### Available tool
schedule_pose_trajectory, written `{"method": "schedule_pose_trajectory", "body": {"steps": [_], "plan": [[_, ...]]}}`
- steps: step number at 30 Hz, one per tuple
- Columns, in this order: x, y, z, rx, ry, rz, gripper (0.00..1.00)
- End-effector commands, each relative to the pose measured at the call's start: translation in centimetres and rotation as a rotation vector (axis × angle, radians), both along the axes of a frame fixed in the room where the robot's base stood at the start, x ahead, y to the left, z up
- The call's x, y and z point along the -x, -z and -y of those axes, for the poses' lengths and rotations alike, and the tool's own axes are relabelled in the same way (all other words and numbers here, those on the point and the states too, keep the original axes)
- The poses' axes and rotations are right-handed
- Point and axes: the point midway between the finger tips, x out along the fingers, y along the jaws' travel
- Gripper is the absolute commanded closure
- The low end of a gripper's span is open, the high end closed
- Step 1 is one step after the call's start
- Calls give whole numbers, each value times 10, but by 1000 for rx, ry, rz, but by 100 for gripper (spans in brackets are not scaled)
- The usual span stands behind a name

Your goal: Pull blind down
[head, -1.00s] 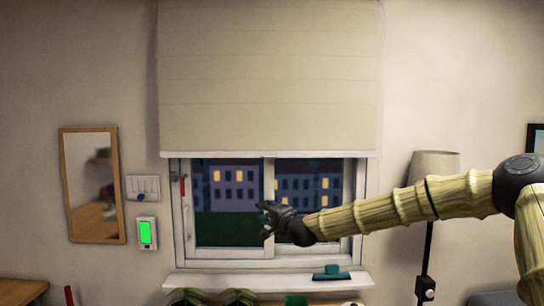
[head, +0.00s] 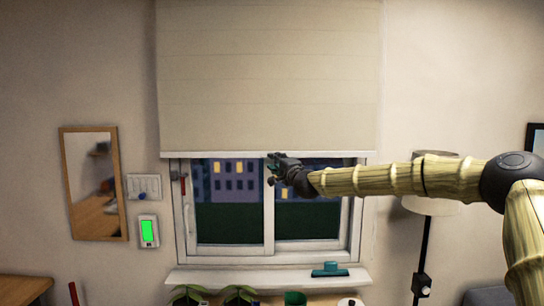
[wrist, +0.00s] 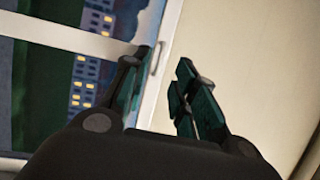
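A cream blind (head: 268,80) covers the upper part of the window (head: 235,205), with a pale bottom bar (head: 215,154) across the window's top. My gripper (head: 272,168) is at the middle of that bar in the head view. In the wrist view, my gripper (wrist: 160,88) has its two dark green fingers apart. The blind's cloth (wrist: 230,45) fills the right side there, and its bottom edge runs slantwise between the fingers. I cannot tell whether either finger touches the bar.
A sill (head: 215,279) with a teal item (head: 329,270) lies below the window. A mirror (head: 93,183), a switch plate (head: 144,187) and a green-screened panel (head: 149,231) are on the left wall. A floor lamp (head: 425,240) stands at right, partly behind my arm.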

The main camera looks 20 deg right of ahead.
Motion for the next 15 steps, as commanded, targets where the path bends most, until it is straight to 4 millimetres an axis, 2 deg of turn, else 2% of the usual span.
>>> {"method": "schedule_pose_trajectory", "body": {"steps": [6, 15], "plan": [[-25, -5, -3, 1, 0, -1, 72], [-42, -5, -4, -1, 1, -1, 72]]}}
